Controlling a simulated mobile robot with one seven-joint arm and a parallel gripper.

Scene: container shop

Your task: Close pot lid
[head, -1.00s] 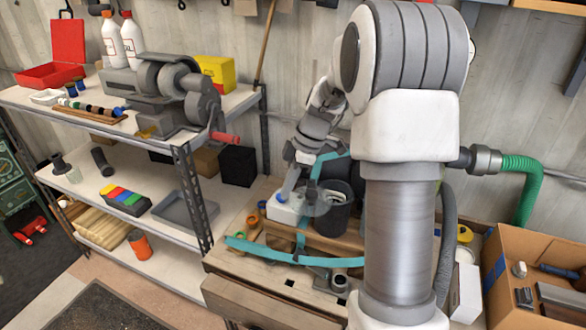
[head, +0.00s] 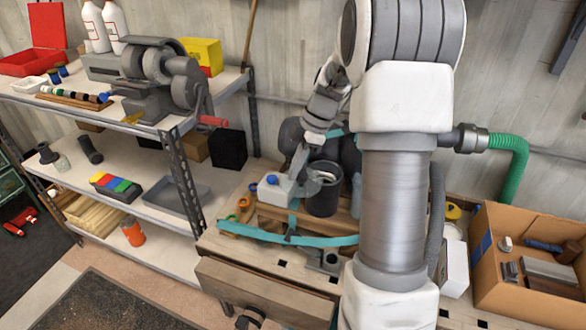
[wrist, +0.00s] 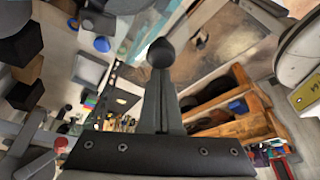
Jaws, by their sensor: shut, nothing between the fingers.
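A dark cylindrical pot (head: 322,203) stands on the wooden workbench in the head view, left of my arm's column. A grey, partly see-through round piece (head: 310,188), which looks like its lid, shows at the pot's upper left; whether it is seated or tilted is unclear. My gripper (head: 297,166) points down just left of the pot, above a white container with a blue cap. In the wrist view my gripper (wrist: 160,75) is shut and empty, with a dark round knob (wrist: 160,53) at its fingertips. I cannot tell whether they touch.
The white container (head: 268,193) stands close left of the pot. Teal straps (head: 315,240) lie along the bench front. A metal shelf (head: 160,216) with tools and bins stands at left. An open cardboard box (head: 480,270) with parts is at right.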

